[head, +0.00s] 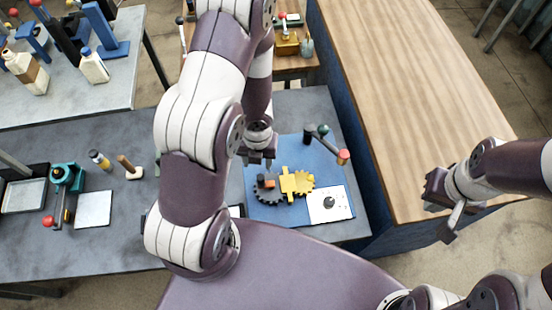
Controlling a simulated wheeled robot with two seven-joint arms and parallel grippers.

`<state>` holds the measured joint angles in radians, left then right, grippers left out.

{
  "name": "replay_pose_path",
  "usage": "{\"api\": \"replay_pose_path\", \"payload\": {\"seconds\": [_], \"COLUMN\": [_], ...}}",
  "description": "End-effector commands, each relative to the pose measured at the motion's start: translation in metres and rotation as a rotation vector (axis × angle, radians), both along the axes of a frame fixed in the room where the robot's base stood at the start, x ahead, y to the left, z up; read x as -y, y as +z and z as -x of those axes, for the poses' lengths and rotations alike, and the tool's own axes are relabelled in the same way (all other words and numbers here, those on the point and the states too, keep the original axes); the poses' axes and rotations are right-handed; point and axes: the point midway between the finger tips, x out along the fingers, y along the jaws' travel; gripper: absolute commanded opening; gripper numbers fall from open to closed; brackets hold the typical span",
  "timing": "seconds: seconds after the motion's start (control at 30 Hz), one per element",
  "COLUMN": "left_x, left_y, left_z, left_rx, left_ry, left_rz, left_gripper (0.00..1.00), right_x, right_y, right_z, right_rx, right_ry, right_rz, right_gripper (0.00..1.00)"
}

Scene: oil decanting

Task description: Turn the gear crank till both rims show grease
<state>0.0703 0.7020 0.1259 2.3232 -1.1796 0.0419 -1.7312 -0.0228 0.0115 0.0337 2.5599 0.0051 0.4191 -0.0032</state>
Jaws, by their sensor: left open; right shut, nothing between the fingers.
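The gear rig sits on a blue board (290,151) on the grey bench. It has a dark gear (268,197) on the left and a yellow gear (306,182) on the right, side by side. A dark green crank (322,135) with a reddish knob (344,156) stands at the board's back right. I cannot make out grease on either rim at this size. My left gripper (257,160) is open and empty above the board's back left, apart from the crank. My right gripper (438,210) is shut and empty at the wooden counter's front edge, right of the rig.
A white card (329,203) with a dark round spot lies at the board's front right. A wooden counter (410,90) with a clear top runs along the right. Left on the grey bench (120,245) are a teal device (66,178), a small bottle (99,159) and a metal plate (93,209).

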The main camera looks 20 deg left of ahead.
Motion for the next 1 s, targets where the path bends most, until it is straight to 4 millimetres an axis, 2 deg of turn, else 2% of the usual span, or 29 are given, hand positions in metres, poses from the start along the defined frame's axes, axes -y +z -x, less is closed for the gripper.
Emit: {"api": "replay_pose_path", "payload": {"seconds": [0.03,0.1,0.2,0.27,0.5,0.7,0.83,1.0], "left_x": [0.003,0.007,0.008,0.008,0.007,0.007,0.007,0.007], "left_y": [-0.003,-0.003,-0.008,-0.017,-0.079,-0.114,-0.125,-0.129], "left_z": [-0.004,-0.006,-0.007,-0.007,-0.006,-0.006,-0.006,-0.006], "left_rx": [0.01,0.016,0.018,0.018,0.017,0.018,0.018,0.018], "left_ry": [-0.147,-0.319,-0.416,-0.43,-0.427,-0.425,-0.426,-0.425], "left_rz": [0.02,0.04,0.049,0.049,0.047,0.046,0.046,0.046], "left_gripper": [0.51,0.51,0.51,0.51,0.51,0.51,0.51,0.51], "right_x": [0.0,0.0,0.0,0.0,0.0,-0.001,-0.001,-0.001], "right_y": [-0.003,-0.004,-0.008,-0.017,-0.072,-0.097,-0.102,-0.104], "right_z": [0.0,0.0,0.0,0.0,0.001,0.001,0.001,0.001], "right_rx": [-0.001,0.0,0.0,0.0,0.0,0.001,0.001,0.001], "right_ry": [0.0,0.0,0.0,0.0,0.0,0.0,0.0,0.0], "right_rz": [0.0,0.0,0.0,0.0,0.0,0.0,0.0,0.0], "right_gripper": [0.0,0.0,0.0,0.0,0.0,0.0,0.0,0.0]}}
